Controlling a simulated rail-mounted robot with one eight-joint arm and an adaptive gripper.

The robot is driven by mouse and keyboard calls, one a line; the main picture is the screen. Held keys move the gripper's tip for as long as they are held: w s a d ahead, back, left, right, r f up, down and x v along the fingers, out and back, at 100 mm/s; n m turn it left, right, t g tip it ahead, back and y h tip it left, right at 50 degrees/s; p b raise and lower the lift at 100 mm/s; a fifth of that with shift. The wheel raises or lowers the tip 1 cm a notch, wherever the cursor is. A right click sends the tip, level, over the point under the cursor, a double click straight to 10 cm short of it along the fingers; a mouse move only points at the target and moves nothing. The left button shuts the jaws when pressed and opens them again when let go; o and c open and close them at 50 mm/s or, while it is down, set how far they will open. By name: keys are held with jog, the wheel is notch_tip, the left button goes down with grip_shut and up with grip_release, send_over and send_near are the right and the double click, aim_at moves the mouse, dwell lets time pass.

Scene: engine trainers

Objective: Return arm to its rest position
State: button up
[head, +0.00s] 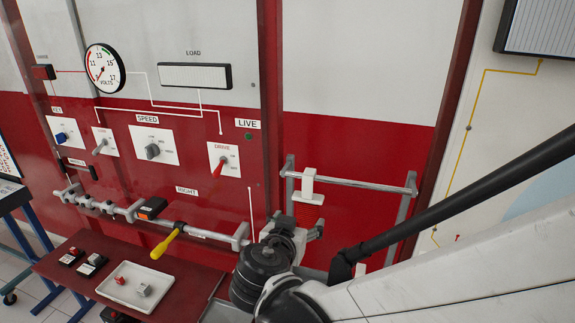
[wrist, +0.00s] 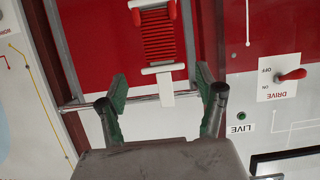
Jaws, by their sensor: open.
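My gripper (head: 297,232) is in the lower middle of the head view, in front of the red panel. In the wrist view my gripper (wrist: 161,78) has its two green-padded fingers spread wide, with nothing held between them. A red coiled part with white ends (wrist: 158,38) lies beyond the fingers, by the metal rail (wrist: 85,105). In the head view its white end (head: 307,184) shows just above my gripper, apart from the fingers as far as I can tell. My arm reaches in from the lower right and hides part of the panel's foot.
The trainer panel carries a volt gauge (head: 105,68), switches and a red DRIVE lever (head: 219,166). A yellow-handled tool (head: 165,243) hangs at the lower rail. A white tray (head: 113,295) with small parts sits on the red table (head: 60,262) at lower left.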

jog(key=s+d+f+n+g+y+b, duration=0.1)
jog(key=s+d+f+g+y+b, duration=0.1)
jog(key=s+d, duration=0.6)
jog(key=s+d+f+n+g+y+b, duration=0.2)
jog(key=s+d+f+g+b, duration=0.1)
jog(key=s+d, duration=0.5)
jog(key=shift+s+f+n+g+b, duration=0.3)
jog(key=shift+s+g+b, duration=0.15)
jog(key=shift+g+b, duration=0.25)
